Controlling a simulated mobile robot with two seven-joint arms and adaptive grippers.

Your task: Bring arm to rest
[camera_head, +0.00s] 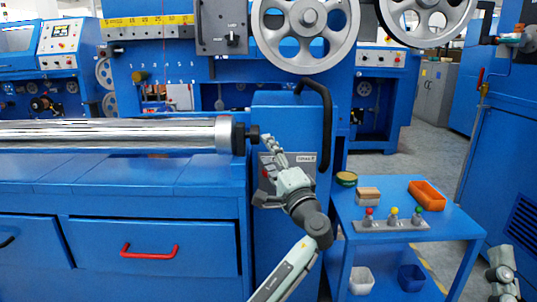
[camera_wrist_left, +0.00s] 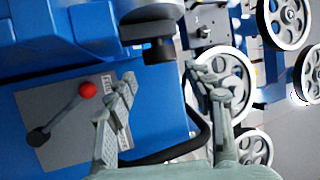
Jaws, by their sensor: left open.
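My left arm rises from the bottom of the head view. Its left gripper (camera_head: 264,170) is in front of the blue machine's control plate (camera_head: 302,160). The jaws are open and nothing is between them. In the left wrist view the spread fingers of the left gripper (camera_wrist_left: 165,85) show, with a dark lever and its red knob (camera_wrist_left: 88,89) to the left of them on the grey plate. In the head view the red knob (camera_head: 265,173) shows beside the fingers. Part of my right arm and gripper (camera_head: 501,256) shows at the lower right edge; its jaws cannot be made out.
A polished metal roller (camera_head: 115,135) ends just left of the left gripper. A black curved handle (camera_head: 326,110) stands close on the right. A blue side table (camera_head: 440,243) holds an orange tray (camera_head: 427,193) and a row of coloured knobs (camera_head: 393,217). Large pulleys (camera_head: 306,30) are above.

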